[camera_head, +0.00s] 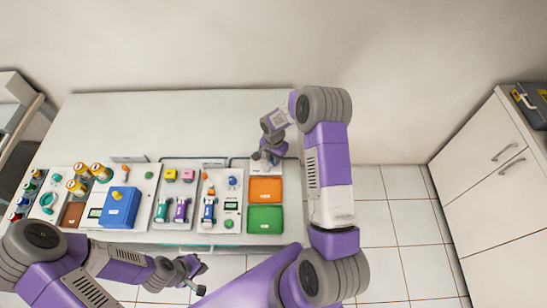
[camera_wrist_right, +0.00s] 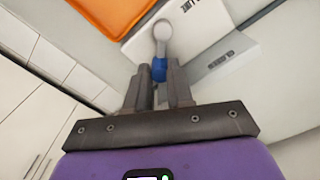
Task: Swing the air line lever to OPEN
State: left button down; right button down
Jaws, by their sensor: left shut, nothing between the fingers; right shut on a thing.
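The air line lever (camera_wrist_right: 162,38) shows in the right wrist view, with a pale grey rounded end and arm and a blue part between my fingertips. My right gripper (camera_wrist_right: 159,74) is shut on the lever's blue part. In the head view my right gripper (camera_head: 265,158) is at the back right of the table, above the orange tray, and hides the lever. A plate marked CLOSED (camera_wrist_right: 222,62) lies to the right of the lever, which points toward my gripper, apart from that word. My left gripper (camera_head: 199,284) is shut and empty in front of the table edge.
An orange tray (camera_head: 265,183) and a green tray (camera_head: 265,226) lie at the table's right end. Panels with a blue box (camera_head: 120,207), knobs and yellow-capped jars stand to the left. The table's back strip (camera_head: 180,115) is bare. White drawers (camera_head: 500,190) stand at right.

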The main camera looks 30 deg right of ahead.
jog(key=c, duration=1)
grip_release()
notch_tip(320, 180, up, 8)
jog(key=shift+f, duration=0.2)
